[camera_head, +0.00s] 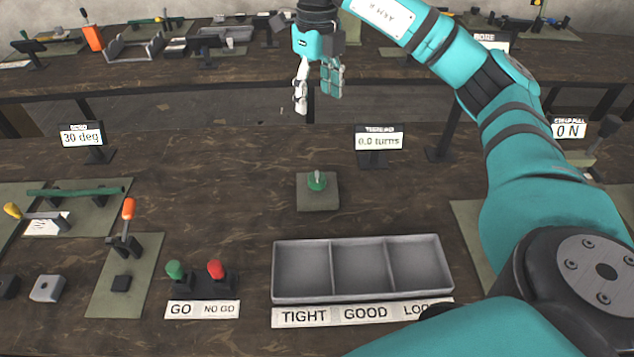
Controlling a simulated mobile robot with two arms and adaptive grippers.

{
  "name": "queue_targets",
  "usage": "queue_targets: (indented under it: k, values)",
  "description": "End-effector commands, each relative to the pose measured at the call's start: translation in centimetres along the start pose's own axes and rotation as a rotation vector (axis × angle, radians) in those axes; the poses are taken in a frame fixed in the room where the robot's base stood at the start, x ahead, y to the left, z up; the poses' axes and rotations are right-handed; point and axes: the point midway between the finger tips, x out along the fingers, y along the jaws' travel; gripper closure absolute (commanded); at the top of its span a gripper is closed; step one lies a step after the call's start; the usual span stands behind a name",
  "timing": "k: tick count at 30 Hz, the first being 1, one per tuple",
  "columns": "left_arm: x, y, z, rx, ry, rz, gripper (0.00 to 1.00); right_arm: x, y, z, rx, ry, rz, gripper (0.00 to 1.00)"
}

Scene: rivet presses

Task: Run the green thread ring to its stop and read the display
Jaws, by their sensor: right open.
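The green thread ring (317,181) sits on a small grey-green square base (318,199) in the middle of the bench, with a thin pale stud showing at its top. The thread display (379,141) stands behind it to the right and reads 0.0 turns. My right gripper (319,97) hangs above and behind the ring, fingers pointing down, open and empty, apart from the ring. My left gripper is not in view.
A grey three-compartment tray (362,299) labelled TIGHT, GOOD and LOOSE lies in front. Green and red gauges (216,270) stand left of it. A 30 deg display (83,136) is at left, a 0 N display (569,129) at right. Bench around the ring is clear.

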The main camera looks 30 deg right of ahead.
Motion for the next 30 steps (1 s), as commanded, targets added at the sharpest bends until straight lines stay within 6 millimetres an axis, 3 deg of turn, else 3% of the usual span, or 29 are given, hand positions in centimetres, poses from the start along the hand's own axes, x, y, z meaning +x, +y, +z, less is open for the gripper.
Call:
queue_targets:
  k: [1, 3, 9, 16, 22, 30]
  values:
    - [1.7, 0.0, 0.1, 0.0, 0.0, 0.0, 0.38, 1.7, 0.0, 0.0, 0.0, 0.001, 0.0, 0.35]
    - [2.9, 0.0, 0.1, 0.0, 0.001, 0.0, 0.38, 2.9, 0.0, 0.0, 0.0, 0.001, 0.0, 0.35]
    - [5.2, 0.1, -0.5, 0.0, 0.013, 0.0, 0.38, 5.2, 0.0, 0.0, 0.0, 0.0, 0.0, 0.35]
    - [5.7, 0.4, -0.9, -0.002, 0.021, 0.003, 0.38, 7.5, 0.1, 0.0, -0.001, 0.005, 0.002, 0.35]
    - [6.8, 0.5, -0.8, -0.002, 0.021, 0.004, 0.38, 11.8, 0.1, -0.1, -0.001, 0.006, 0.003, 0.35]
    - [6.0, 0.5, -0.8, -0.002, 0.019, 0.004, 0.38, 17.2, 0.0, -0.2, 0.0, 0.005, 0.0, 0.35]
